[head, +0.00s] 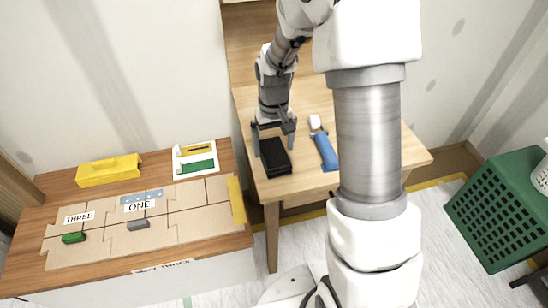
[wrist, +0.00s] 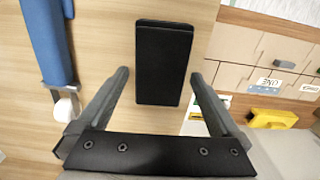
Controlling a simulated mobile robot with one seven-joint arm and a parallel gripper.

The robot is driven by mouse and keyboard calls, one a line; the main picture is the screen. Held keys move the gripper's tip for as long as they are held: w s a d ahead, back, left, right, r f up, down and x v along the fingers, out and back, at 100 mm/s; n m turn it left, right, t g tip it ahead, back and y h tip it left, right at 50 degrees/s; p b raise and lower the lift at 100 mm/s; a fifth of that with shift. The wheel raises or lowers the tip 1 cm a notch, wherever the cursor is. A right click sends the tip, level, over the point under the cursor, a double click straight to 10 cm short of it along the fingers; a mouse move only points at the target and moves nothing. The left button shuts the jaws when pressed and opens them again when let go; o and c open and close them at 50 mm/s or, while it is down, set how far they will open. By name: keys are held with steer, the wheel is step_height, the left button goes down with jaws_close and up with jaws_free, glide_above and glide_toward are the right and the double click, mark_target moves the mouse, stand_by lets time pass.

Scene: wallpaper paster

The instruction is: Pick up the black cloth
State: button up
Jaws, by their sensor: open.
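The black cloth (head: 275,156) is a dark, folded rectangle lying flat on the small wooden table (head: 315,185), near its left edge. My gripper (head: 273,138) is over the cloth's far end in the head view. In the wrist view the cloth (wrist: 164,62) lies ahead of and between the two fingers of my gripper (wrist: 160,80). The fingers are spread wide and hold nothing. From these views I cannot tell how high the fingertips are above the cloth.
A blue-handled tool with a white head (head: 325,150) lies right of the cloth. A lower bench at left holds a panel board (head: 100,240), a yellow block (head: 108,170) and a white tray (head: 195,147). A green basket (head: 500,215) stands at far right.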

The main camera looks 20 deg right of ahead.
step_height(320, 180, down, 3)
steer(key=shift+r, duration=0.2)
steer(key=c, duration=1.1)
steer(key=shift+r, duration=0.45)
step_height(320, 180, up, 4)
steer(key=shift+s+d+f+p, duration=0.1)
steer(key=shift+p, duration=0.45)
steer(key=s+d+r, duration=0.2)
steer(key=s, duration=0.1)
steer(key=s+d+r+p, duration=0.1)
steer(key=s+d+r, duration=0.1)
steer(key=s, duration=0.1)
steer(key=s+d+r, duration=0.2)
steer(key=s+d, duration=0.1)
steer(key=shift+r+p, duration=0.15)
steer(key=shift+p, duration=0.2)
